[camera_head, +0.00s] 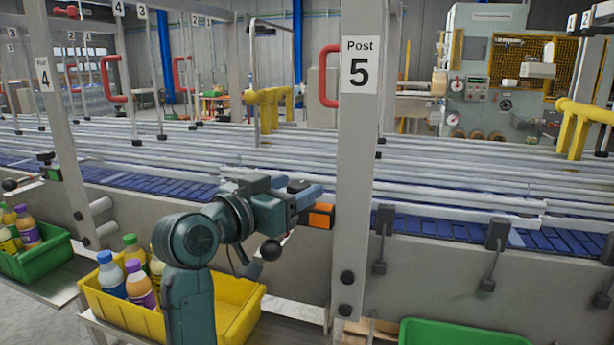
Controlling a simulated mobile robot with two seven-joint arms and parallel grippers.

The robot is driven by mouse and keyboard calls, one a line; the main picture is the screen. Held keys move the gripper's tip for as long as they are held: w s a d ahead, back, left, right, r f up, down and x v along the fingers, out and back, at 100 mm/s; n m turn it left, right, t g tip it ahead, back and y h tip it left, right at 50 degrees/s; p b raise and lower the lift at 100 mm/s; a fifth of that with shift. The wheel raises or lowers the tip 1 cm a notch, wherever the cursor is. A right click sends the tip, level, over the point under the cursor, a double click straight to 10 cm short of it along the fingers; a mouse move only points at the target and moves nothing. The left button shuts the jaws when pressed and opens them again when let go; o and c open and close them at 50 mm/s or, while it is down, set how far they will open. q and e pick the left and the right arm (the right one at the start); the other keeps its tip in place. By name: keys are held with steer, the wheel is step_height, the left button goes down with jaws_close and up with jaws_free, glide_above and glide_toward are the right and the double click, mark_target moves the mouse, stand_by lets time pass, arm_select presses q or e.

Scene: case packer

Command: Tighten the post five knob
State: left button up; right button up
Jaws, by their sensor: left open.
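Post five is the grey upright (357,180) with the "Post 5" sign (359,66). A black ball knob (270,250) on a lever shows at left of the post, below an orange block (321,215) on the conveyor side. Part of the lever is hidden behind my left gripper (306,194). The left gripper is open, with its fingers pointing right towards the post, just above the orange block and above and right of the ball. Whether it touches the lever cannot be told. My right gripper is out of view.
A yellow crate (240,335) with several bottles stands below my left arm. A green crate (30,262) is at left, another (460,335) at bottom right. Long rails (460,180) run above the blue conveyor (450,230). Post four (60,120) stands at left.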

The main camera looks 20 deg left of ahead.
mark_target(307, 182)
arm_select(q)
steer(key=shift+p+x, duration=0.3)
steer(key=shift+x, duration=1.7)
steer(key=shift+c, duration=0.4)
steer(key=c, duration=0.9)
